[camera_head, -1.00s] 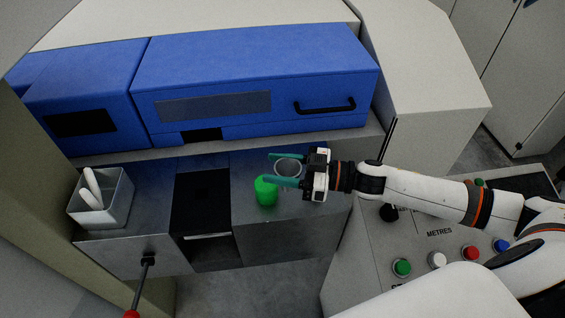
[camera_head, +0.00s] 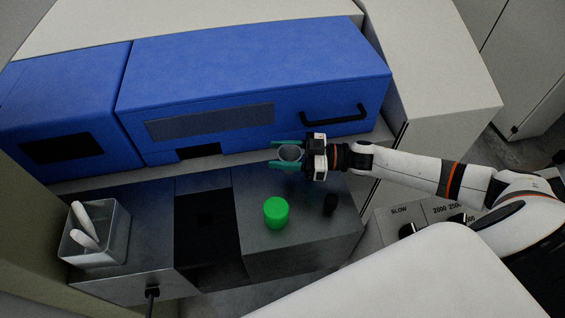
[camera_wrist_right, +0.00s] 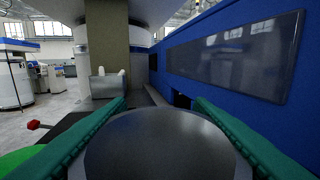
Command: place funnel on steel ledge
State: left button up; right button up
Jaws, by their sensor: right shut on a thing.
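The funnel (camera_head: 290,153), a round grey piece, sits between the teal fingers of my right gripper (camera_head: 288,155), which is shut on it. In the right wrist view the funnel's wide grey disc (camera_wrist_right: 160,148) fills the space between both fingers; its lower part is hidden. The steel ledge (camera_head: 130,174) is the narrow grey strip along the foot of the blue housing. In the head view the gripper and funnel overlap the ledge's front edge; the gap beneath them cannot be told. My left gripper is not in view.
A green cylinder (camera_head: 276,212) and a small black knob-like piece (camera_head: 330,203) stand on the dark steel top in front. A grey bin (camera_head: 112,248) with white pieces is at left. The blue housing (camera_head: 250,85) rises behind the ledge. The ledge's left stretch looks clear.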

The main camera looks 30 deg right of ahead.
notch_tip(320, 180, down, 4)
jog(key=shift+r, duration=0.25)
jog(key=shift+f, duration=0.1)
jog(key=o, duration=1)
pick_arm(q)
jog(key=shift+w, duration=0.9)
pick_arm(e)
jog(key=shift+o, duration=0.3)
jog(key=shift+r, duration=0.2)
jog(key=shift+s+d+f, duration=0.2)
jog(key=shift+d, duration=0.05)
jog(key=b+v, duration=0.2)
jog(key=v, duration=0.9)
jog(key=shift+s+d+r+b, duration=0.1)
jog(key=shift+d+r+b, duration=0.05)
jog(key=shift+b, duration=0.15)
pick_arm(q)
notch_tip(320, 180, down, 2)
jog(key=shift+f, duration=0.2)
